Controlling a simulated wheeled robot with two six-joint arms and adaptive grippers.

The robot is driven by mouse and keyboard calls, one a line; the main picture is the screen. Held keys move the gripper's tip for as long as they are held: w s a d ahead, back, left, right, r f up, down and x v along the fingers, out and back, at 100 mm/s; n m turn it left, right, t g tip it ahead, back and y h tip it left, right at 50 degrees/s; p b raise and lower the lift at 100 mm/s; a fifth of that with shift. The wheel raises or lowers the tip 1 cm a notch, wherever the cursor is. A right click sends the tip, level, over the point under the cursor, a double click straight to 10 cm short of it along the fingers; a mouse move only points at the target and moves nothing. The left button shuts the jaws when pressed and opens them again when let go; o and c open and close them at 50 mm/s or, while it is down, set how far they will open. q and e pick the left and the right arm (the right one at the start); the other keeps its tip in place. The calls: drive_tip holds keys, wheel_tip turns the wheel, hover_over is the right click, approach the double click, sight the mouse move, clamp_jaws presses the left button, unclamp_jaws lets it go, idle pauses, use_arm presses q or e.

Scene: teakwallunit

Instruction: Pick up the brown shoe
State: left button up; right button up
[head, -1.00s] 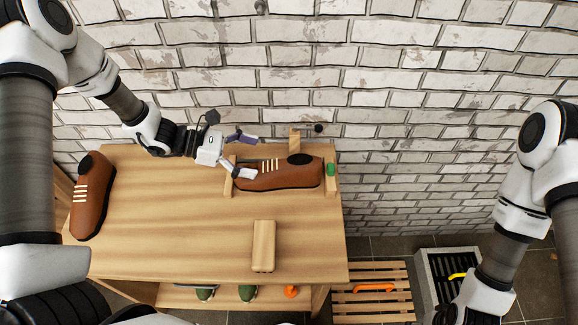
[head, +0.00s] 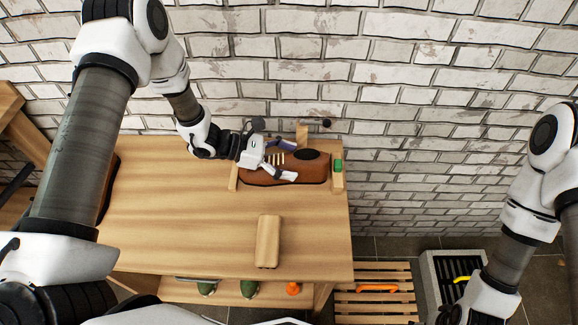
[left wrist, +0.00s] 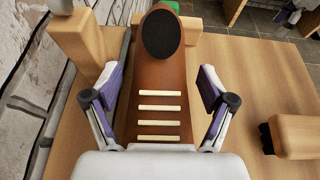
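A brown shoe (head: 308,169) with cream lace bars and a dark opening lies at the back right of the wooden table, between low wooden posts. My left gripper (head: 280,160) is open over its toe end. In the left wrist view the brown shoe (left wrist: 160,80) runs lengthwise between the two spread fingers of my left gripper (left wrist: 160,98), with a gap on each side. A second brown shoe (head: 108,190) is mostly hidden behind my left arm at the table's left side. My right arm is at the lower right; its gripper is out of view.
A green object (head: 338,166) sits by the right post. A brick wall (head: 420,90) stands close behind. The table's middle is clear.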

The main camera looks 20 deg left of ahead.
use_arm(q)
drive_tip(key=c, duration=1)
drive_tip(key=shift+o, duration=0.2)
